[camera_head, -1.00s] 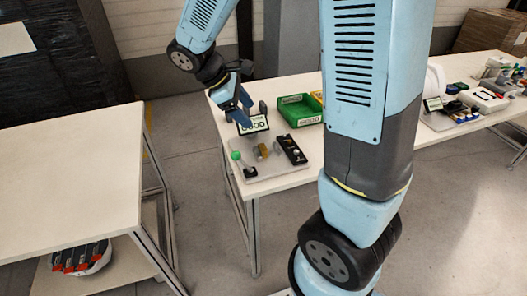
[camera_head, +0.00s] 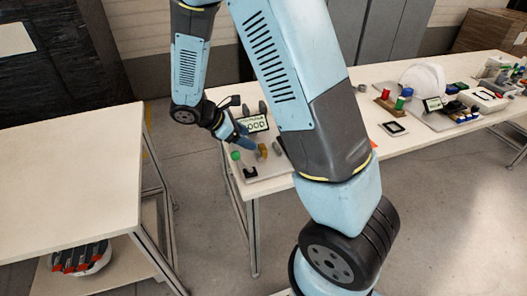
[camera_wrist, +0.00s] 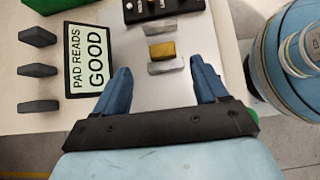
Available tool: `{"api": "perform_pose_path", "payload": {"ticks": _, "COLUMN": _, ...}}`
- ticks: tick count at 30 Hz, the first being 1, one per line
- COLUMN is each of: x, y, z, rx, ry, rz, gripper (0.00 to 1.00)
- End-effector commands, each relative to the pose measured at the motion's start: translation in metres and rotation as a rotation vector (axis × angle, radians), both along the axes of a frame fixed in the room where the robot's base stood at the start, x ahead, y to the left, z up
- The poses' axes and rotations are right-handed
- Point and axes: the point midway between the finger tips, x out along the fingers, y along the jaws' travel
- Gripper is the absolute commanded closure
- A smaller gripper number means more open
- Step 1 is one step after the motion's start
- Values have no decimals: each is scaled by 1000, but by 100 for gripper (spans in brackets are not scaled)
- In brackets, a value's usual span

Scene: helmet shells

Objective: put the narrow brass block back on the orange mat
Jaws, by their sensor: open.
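A brass block (camera_wrist: 162,50) sits between two grey pieces on a pale board in the wrist view; it also shows in the head view (camera_head: 262,151). I cannot tell whether it touches the grey pieces. My gripper (camera_wrist: 161,66) is open and empty, its blue fingers spread to either side of the nearer grey piece, with the brass block just beyond the tips. The gripper also shows in the head view (camera_head: 243,143), low over the board. An orange-red sliver (camera_head: 373,144) shows beside my arm; I cannot tell whether it is the orange mat.
A display reading "PAD READS GOOD" (camera_wrist: 88,60) stands left of the fingers, with several dark grey pieces (camera_wrist: 38,71) beyond it. A black control box (camera_wrist: 165,8) lies past the block. A green knob (camera_head: 235,155) stands on the board. The left table (camera_head: 70,170) is clear on top.

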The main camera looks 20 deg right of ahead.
Motion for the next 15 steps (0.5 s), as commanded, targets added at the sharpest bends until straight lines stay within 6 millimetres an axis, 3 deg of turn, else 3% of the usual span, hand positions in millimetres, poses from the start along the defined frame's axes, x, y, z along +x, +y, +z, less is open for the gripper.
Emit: {"api": "perform_pose_path", "payload": {"ticks": 15, "x": -3, "y": -33, "z": -36, "rx": -1, "ry": 3, "rz": 0, "gripper": 28}}
